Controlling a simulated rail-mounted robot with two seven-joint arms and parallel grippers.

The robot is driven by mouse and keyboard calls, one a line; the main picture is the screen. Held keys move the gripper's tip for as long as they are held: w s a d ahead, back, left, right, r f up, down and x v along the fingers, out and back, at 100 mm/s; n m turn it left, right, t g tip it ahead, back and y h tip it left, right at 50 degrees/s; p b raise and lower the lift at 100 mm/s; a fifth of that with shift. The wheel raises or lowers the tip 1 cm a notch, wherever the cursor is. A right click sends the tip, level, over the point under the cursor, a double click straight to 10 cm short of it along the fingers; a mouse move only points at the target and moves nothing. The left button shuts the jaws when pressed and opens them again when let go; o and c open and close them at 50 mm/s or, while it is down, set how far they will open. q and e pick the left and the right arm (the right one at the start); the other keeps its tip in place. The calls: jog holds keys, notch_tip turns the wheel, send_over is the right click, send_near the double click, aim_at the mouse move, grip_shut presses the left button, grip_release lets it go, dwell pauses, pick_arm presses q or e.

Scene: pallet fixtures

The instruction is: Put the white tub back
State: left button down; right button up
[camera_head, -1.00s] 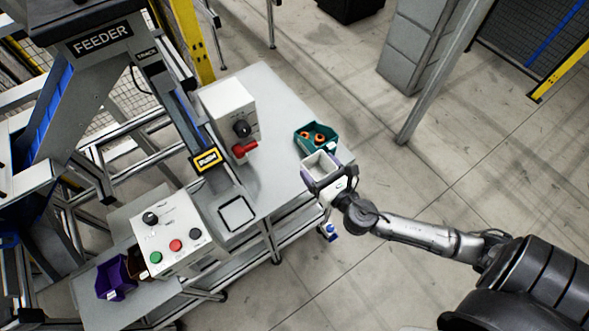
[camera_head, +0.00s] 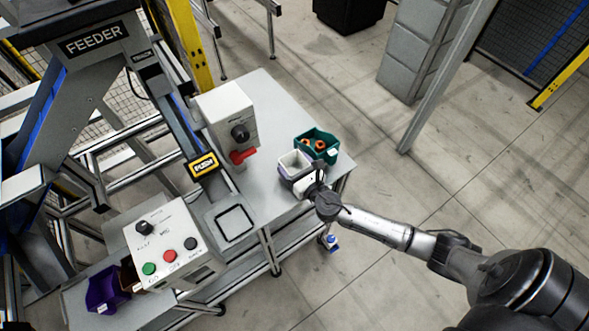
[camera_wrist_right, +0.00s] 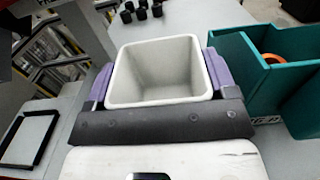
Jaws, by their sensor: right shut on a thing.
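The white tub (camera_head: 296,160) is an open, empty square container. It is in my right gripper (camera_head: 302,177) over the right end of the grey table. In the right wrist view the white tub (camera_wrist_right: 158,98) sits between two purple fingers, one against each side. I cannot tell whether its base touches the table. A black square outline (camera_head: 236,222) lies on the table's front part, left of the tub and apart from it. It also shows in the right wrist view (camera_wrist_right: 28,139). My left gripper is not in view.
A teal bin (camera_head: 329,153) with orange-rimmed parts stands just right of the tub. A white control box with a red handle (camera_head: 228,112) stands behind left. A button box (camera_head: 165,240) and a purple bin (camera_head: 103,290) are at front left. Bare tabletop lies between tub and outline.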

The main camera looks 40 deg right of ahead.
jog(key=shift+f, duration=0.75)
jog(key=shift+f+b, duration=0.15)
jog(key=shift+b, duration=0.15)
jog(key=o, duration=0.8)
jog(key=shift+o, duration=0.2)
